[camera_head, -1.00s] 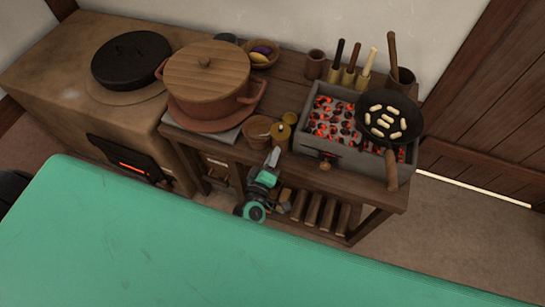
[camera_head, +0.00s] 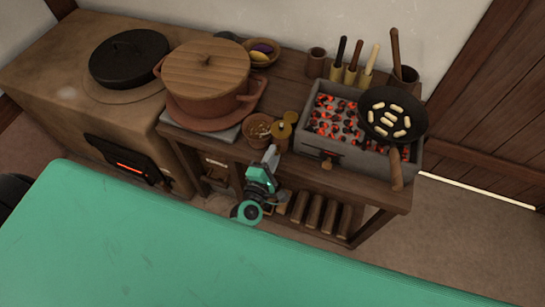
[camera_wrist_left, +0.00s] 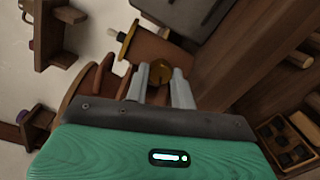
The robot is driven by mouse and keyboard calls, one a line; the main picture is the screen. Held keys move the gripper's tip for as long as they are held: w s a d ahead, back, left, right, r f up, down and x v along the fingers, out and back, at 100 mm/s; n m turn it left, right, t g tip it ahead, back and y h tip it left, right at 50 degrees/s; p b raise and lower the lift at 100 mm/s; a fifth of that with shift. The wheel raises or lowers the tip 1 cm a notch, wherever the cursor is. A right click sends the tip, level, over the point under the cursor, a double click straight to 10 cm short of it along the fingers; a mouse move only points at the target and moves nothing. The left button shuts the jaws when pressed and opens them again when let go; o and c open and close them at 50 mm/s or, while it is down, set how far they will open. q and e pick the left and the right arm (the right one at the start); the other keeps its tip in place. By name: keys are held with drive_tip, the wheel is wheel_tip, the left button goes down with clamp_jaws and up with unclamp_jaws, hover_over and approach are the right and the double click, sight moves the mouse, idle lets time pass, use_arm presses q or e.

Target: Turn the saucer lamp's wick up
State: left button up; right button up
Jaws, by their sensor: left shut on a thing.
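The saucer lamp stands at the front edge of the brown table, with a brass saucer (camera_head: 291,117) on top and a brass round wheel (camera_head: 281,130) below it. In the left wrist view the saucer (camera_wrist_left: 128,38) shows edge-on with a pale stub beyond it. My left gripper (camera_head: 272,152) reaches up to the lamp from the front. In the left wrist view its two grey fingers (camera_wrist_left: 160,80) are shut on the brass wheel (camera_wrist_left: 161,70). The fingers hide part of the wheel. My right gripper is not in view.
A clay bowl (camera_head: 258,129) stands close left of the lamp. A brazier with glowing coals (camera_head: 338,118) stands right, with a pan (camera_head: 385,98) across it. A lidded pot (camera_head: 207,70) and a stove (camera_head: 50,75) are farther left. Logs (camera_head: 314,209) lie below.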

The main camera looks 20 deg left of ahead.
use_arm(q)
drive_tip(key=shift+f, duration=0.1)
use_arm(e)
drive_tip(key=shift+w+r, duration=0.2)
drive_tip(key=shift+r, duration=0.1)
use_arm(q)
drive_tip(key=o, duration=1)
drive_tip(key=shift+s, duration=0.15)
drive_tip(key=s+b, duration=0.2)
drive_tip(key=s, duration=1.1)
drive_tip(key=shift+s+a+r, duration=0.25)
drive_tip(key=shift+s+a, duration=0.05)
drive_tip(key=shift+a, duration=0.05)
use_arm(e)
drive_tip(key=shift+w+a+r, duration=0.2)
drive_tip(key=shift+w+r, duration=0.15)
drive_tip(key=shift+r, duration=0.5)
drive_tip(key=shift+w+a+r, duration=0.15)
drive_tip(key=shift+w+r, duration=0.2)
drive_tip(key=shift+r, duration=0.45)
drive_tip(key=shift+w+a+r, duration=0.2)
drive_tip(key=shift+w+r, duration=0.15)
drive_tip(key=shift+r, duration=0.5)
